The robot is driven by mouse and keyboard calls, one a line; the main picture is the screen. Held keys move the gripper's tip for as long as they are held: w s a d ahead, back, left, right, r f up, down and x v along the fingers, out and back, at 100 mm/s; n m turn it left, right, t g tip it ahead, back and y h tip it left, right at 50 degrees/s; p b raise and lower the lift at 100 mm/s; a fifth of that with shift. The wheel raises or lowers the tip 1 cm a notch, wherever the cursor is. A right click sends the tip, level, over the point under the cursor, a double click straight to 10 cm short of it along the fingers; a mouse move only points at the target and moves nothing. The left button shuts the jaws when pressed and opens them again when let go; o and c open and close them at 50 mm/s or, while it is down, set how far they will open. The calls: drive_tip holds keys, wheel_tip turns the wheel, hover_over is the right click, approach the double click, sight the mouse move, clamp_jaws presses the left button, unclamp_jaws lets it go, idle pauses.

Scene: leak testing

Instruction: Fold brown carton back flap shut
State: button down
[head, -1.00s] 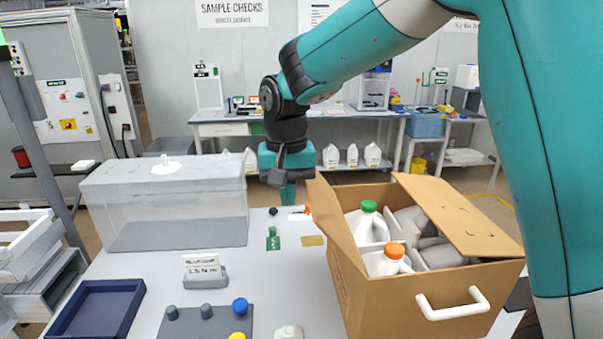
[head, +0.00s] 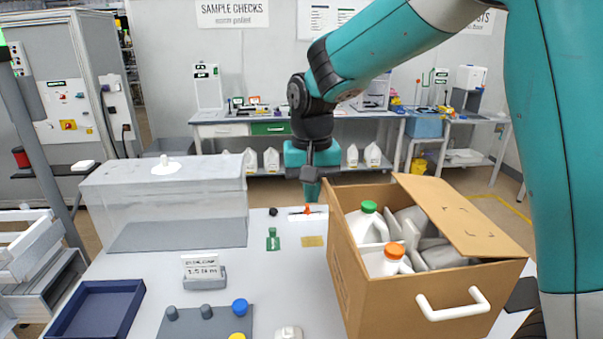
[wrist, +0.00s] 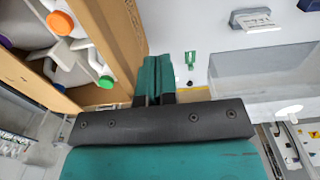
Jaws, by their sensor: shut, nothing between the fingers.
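The brown carton (head: 430,300) stands open at the right of the table. It holds white bottles, one with a green cap (head: 369,206) and one with an orange cap (head: 394,250). Its right-hand flap (head: 465,215) slopes up, partly over the contents. The left-hand panel (head: 347,235) stands nearly upright; I cannot tell flap from wall there. My gripper (head: 311,198) points down, shut and empty, just beyond the carton's back left corner. In the wrist view, its closed teal fingers (wrist: 152,66) are beside the carton's brown panel (wrist: 108,35); contact is unclear.
A clear tank (head: 170,215) stands at the left back of the table. A navy tray (head: 97,310), a grey peg board (head: 190,322) and a label stand (head: 205,275) are in front. A green item (head: 273,240) lies mid-table. A white handle (head: 452,305) projects from the carton's front.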

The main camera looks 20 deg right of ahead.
drive_tip(key=shift+s+d+r, duration=0.1)
drive_tip(key=shift+s+d, duration=0.1)
drive_tip(key=shift+d, duration=0.4)
drive_tip(key=shift+s+d+r, duration=0.1)
drive_tip(key=shift+s+d, duration=0.1)
drive_tip(key=shift+d, duration=0.4)
drive_tip(key=shift+f, duration=0.1)
drive_tip(key=shift+s+d+f, duration=0.1)
drive_tip(key=shift+s+d, duration=0.2)
drive_tip(key=shift+d, duration=0.5)
drive_tip(key=shift+s+d+f, duration=0.1)
drive_tip(key=shift+s+d, duration=0.15)
drive_tip(key=shift+d, duration=0.5)
drive_tip(key=shift+s+d+f, duration=0.1)
drive_tip(key=shift+d, duration=0.15)
drive_tip(key=shift+s+f, duration=0.1)
drive_tip(key=shift+d, duration=0.25)
drive_tip(key=shift+s+d, duration=0.25)
drive_tip(key=shift+d, duration=0.4)
drive_tip(key=shift+s+d, duration=0.25)
drive_tip(key=shift+d, duration=0.4)
